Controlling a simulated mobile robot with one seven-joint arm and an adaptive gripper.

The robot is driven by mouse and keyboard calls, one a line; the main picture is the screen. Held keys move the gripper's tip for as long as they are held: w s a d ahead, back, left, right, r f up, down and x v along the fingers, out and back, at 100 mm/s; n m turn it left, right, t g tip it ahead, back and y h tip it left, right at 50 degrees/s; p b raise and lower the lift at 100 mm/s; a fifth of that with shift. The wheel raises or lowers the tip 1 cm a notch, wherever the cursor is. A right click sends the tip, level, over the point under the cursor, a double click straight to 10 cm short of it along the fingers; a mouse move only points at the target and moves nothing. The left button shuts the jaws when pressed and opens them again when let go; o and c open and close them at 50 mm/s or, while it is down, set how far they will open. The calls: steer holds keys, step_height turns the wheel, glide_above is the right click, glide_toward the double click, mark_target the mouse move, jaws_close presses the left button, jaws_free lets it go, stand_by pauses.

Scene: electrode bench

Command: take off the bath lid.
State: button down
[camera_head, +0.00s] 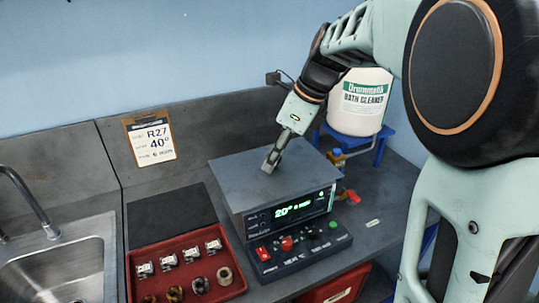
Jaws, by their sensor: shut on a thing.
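The bath (262,219) is a box on the bench with a green lit display reading 20° on its front. Its lid is a flat grey plate (230,175) that covers the top. I cannot tell whether the lid rests on the bath or is slightly raised. My gripper (270,163) points down at the middle of the lid, its fingers closed at the lid's top. What the fingers hold is small and hidden by them; it appears to be the lid's handle.
A control panel (300,259) with red and green buttons is in front of the bath. A red tray (180,255) with several small parts, a dark mat (170,217) and a sink (70,270) lie left. A cleaner drum (360,113) on a blue stand is behind right.

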steer(key=shift+s+r+p, duration=0.3)
steer(key=shift+r, duration=0.05)
steer(key=shift+r+p, duration=0.75)
steer(key=shift+p, duration=0.05)
steer(key=shift+r, duration=0.85)
